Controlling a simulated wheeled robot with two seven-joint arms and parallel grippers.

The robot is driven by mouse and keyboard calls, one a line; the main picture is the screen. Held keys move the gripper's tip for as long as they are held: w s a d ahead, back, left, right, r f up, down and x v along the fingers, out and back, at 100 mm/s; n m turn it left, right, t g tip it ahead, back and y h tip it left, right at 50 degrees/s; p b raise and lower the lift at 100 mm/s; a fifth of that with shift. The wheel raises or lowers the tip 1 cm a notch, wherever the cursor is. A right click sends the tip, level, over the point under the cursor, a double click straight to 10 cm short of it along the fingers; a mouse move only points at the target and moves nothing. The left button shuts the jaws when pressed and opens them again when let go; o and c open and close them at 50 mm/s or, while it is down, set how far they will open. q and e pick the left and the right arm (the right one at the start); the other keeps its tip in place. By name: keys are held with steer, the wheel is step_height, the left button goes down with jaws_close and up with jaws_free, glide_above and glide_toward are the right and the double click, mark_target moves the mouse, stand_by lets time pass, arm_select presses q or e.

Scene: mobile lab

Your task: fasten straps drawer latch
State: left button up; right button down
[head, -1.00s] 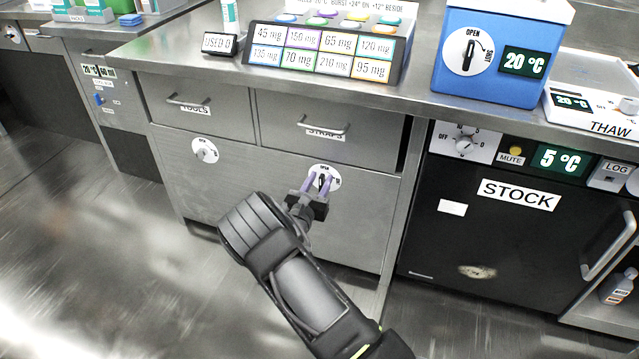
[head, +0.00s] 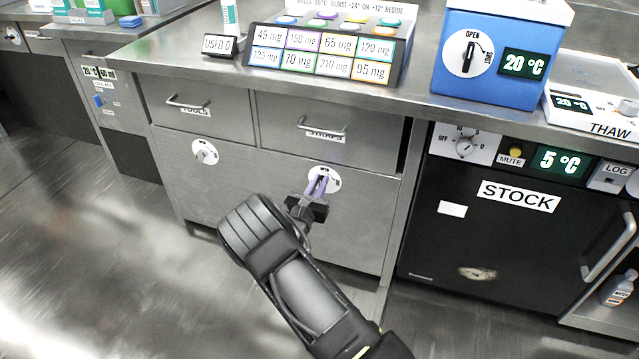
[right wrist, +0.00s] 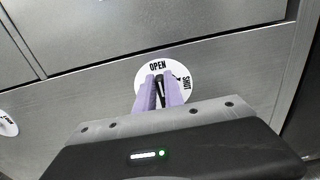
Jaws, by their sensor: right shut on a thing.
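The STRAPS drawer (head: 325,127) is closed in the head view. Below it sits its latch, a round white dial (head: 331,174) marked OPEN at the top and SHUT at the right; it also shows in the right wrist view (right wrist: 146,72). My right gripper (head: 320,182) has its purple fingers at the dial, shut on the dark latch knob (right wrist: 160,84), which shows between the fingertips. The fingers hide part of the knob, and it looks turned near OPEN. My left gripper is out of view.
The TOOLS drawer (head: 197,108) and its dial (head: 204,151) are to the left. The black STOCK fridge (head: 500,235) stands to the right. The countertop (head: 190,52) edge overhangs the drawers. The floor in front is clear.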

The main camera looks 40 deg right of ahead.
steer(key=shift+s+m, duration=0.1)
steer(key=shift+m, duration=0.2)
steer(key=m, duration=0.3)
steer(key=s+m, duration=0.1)
steer(key=m, duration=0.1)
steer(key=d+f+m, duration=0.1)
steer(key=m, duration=0.2)
steer(key=shift+s+m, duration=0.2)
steer(key=shift+m, duration=0.1)
steer(key=m, duration=0.1)
steer(key=m+b, duration=0.1)
steer(key=m, duration=0.1)
steer(key=f+m, duration=0.1)
steer(key=shift+s+d+m+b, duration=0.2)
steer(key=shift+s+m+b, duration=0.05)
steer(key=shift+m+b, duration=0.1)
steer(key=m+b, duration=0.1)
steer(key=m, duration=0.1)
steer(key=m+b, duration=0.1)
steer(key=m, duration=0.1)
steer(key=shift+f, duration=0.4)
steer(key=c, duration=1.4)
jaws_free()
steer(key=shift+c, duration=0.2)
steer(key=shift+s, duration=0.1)
